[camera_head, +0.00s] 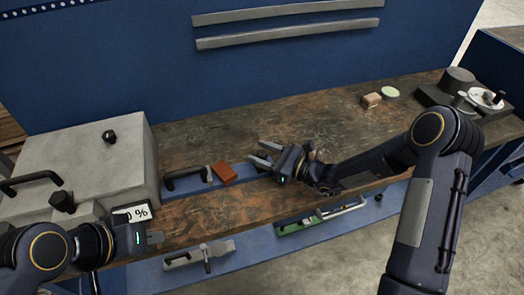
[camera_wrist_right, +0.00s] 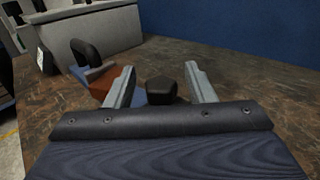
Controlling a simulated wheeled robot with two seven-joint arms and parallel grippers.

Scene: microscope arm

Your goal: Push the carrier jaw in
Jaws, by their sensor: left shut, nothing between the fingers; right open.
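A low blue carrier (camera_head: 243,173) lies on the brown bench. At its left end are a black looped handle (camera_head: 183,179) and a small grey jaw (camera_head: 209,173), beside a red-brown block (camera_head: 224,173). In the right wrist view the block (camera_wrist_right: 101,82), jaw (camera_wrist_right: 95,72) and handle (camera_wrist_right: 83,51) show beyond the left finger. My right gripper (camera_head: 259,153) is open, to the right of the block and apart from it. A black knob (camera_wrist_right: 161,90) shows between its fingers in the wrist view. My left gripper (camera_head: 158,238) is shut and empty near the bench's front edge.
A grey box (camera_head: 90,155) with black knobs stands at the left, with a percent display (camera_head: 132,213) before it. A tan block (camera_head: 371,100) and pale green disc (camera_head: 390,92) lie at the back right. The bench middle behind the carrier is clear.

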